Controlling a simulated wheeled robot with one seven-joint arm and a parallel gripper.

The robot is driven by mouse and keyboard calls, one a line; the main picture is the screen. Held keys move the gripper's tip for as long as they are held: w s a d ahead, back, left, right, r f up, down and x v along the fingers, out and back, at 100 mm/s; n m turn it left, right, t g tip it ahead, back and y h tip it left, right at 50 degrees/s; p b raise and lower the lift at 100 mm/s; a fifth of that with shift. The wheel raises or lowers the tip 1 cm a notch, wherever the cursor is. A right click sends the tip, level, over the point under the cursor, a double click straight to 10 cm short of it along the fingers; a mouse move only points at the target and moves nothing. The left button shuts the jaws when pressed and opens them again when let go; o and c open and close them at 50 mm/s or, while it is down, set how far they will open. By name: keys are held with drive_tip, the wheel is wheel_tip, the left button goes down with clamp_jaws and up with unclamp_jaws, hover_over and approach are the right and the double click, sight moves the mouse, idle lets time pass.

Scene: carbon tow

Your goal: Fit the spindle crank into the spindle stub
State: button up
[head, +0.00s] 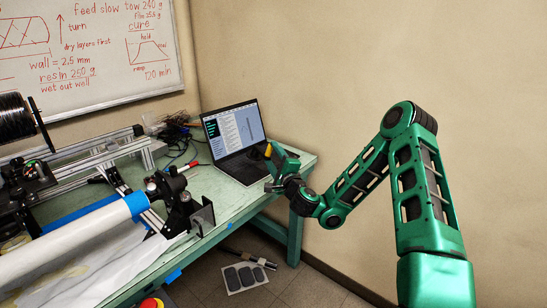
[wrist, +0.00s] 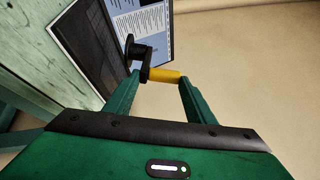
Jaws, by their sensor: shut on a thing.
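The spindle crank has a yellow handle and a black arm with a round black hub. In the wrist view my gripper (wrist: 160,80) is shut on the yellow handle of the spindle crank (wrist: 140,53), and the black hub points up and left. In the head view my gripper (head: 276,166) is in front of the laptop near the table's right end, with the yellow handle (head: 268,150) just showing. The winding machine's spindle end (head: 153,187) is to the left, beyond the blue-taped white tube, apart from the crank. I cannot single out the stub there.
An open laptop (head: 235,138) stands behind my gripper on the green table (head: 215,196). A black angled bracket (head: 203,216) stands near the table's front edge. Cables (head: 175,128) lie at the back. The white tube (head: 75,240) fills the left front.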

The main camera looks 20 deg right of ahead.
drive_tip(key=a+f+m+y, duration=0.1)
drive_tip(key=a+y, duration=0.1)
drive_tip(key=a, duration=0.1)
drive_tip(key=s+a+f+m+y, duration=0.1)
drive_tip(key=a+f+m+y, duration=0.1)
drive_tip(key=a, duration=0.1)
drive_tip(key=a+f+m+y, duration=0.1)
drive_tip(key=a+m, duration=0.1)
drive_tip(key=a, duration=0.1)
drive_tip(key=shift+s+a+f+t+y, duration=0.25)
drive_tip(key=shift+a+f+t+y, duration=0.05)
drive_tip(key=shift+a+t+y, duration=0.1)
drive_tip(key=s+m+y, duration=0.1)
drive_tip(key=s+a+m+y, duration=0.1)
drive_tip(key=s+r+m+g+y, duration=0.1)
drive_tip(key=s+y, duration=0.1)
drive_tip(key=shift+s+a, duration=0.1)
drive_tip(key=shift+a, duration=0.05)
drive_tip(key=shift+s+r+m, duration=0.15)
drive_tip(key=shift+s+m, duration=0.35)
drive_tip(key=shift+d, duration=0.2)
drive_tip(key=shift+a, duration=0.1)
